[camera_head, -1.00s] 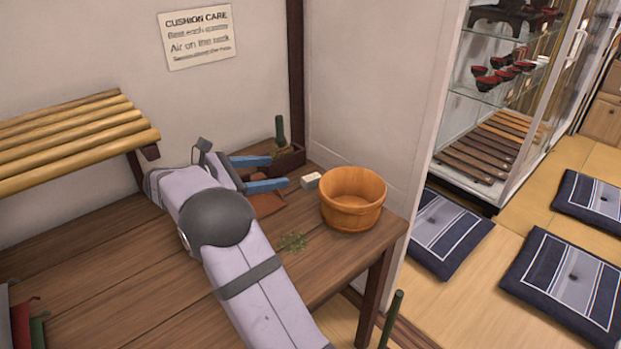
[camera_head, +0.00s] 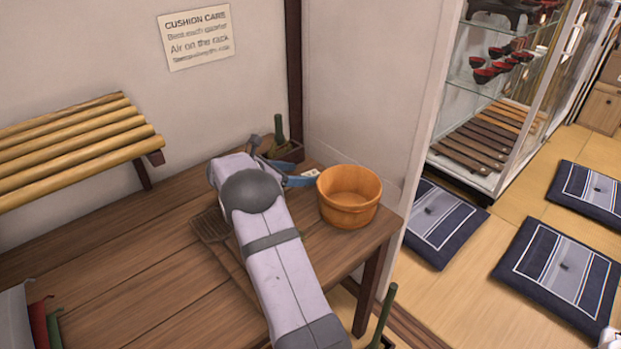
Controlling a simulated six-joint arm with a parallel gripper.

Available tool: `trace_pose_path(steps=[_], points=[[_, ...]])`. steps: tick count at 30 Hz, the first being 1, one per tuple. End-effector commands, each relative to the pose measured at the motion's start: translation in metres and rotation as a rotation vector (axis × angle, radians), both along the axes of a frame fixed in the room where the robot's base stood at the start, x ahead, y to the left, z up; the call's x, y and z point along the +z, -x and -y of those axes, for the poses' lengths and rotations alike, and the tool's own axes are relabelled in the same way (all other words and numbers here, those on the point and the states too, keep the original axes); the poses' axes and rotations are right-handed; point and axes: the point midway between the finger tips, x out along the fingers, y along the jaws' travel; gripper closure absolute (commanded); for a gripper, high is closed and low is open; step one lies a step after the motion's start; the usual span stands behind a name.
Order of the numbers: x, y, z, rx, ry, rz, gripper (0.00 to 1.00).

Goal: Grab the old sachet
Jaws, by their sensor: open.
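No thing in view can be told for certain as the old sachet. A small pale block-like item (camera_head: 312,173), possibly it, lies on the wooden table beside the tub, partly hidden by my gripper. My gripper (camera_head: 304,174) has blue fingers, spread apart and low over the back of the table. Its fingertips point right, close to the pale item; I cannot tell whether they touch it. My arm hides the middle of the table.
A wooden tub (camera_head: 350,197) stands just right of the gripper. A dark box (camera_head: 290,153) with a green bottle is behind it. A flat woven beater (camera_head: 212,226) lies left of my arm. Red cloth (camera_head: 40,325) lies at front left; a slatted rack (camera_head: 75,145) overhangs the left.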

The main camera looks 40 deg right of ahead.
Motion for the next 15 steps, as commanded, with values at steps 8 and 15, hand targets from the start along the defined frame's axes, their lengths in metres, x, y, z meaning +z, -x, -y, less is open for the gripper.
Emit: trace_pose_path(steps=[8,15], points=[[-0.02,-0.004,0.023,-0.003,-0.001,-0.003,0.41],[-0.029,-0.005,0.041,-0.001,0.0,-0.002,0.41]])
